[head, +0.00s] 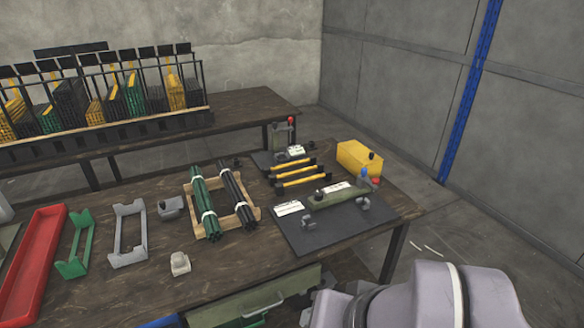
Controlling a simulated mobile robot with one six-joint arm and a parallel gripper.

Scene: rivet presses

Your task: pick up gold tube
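Three gold tubes (296,173) with dark sections near their ends lie roughly parallel on the table, in its right half. They are between a small upright press (282,137) behind them and a dark plate (345,225) with a long green-grey fixture in front. What supports the tubes is too small to tell. My arm shows as a pale rounded link at the bottom right, well in front of the tubes. My gripper is not in view.
A yellow box (360,157) stands right of the tubes. Green and black tube bundles (222,200) lie on a wooden rack to their left. A red tray (33,262) and holders fill the table's left side. A rear table (240,103) bears filled racks.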

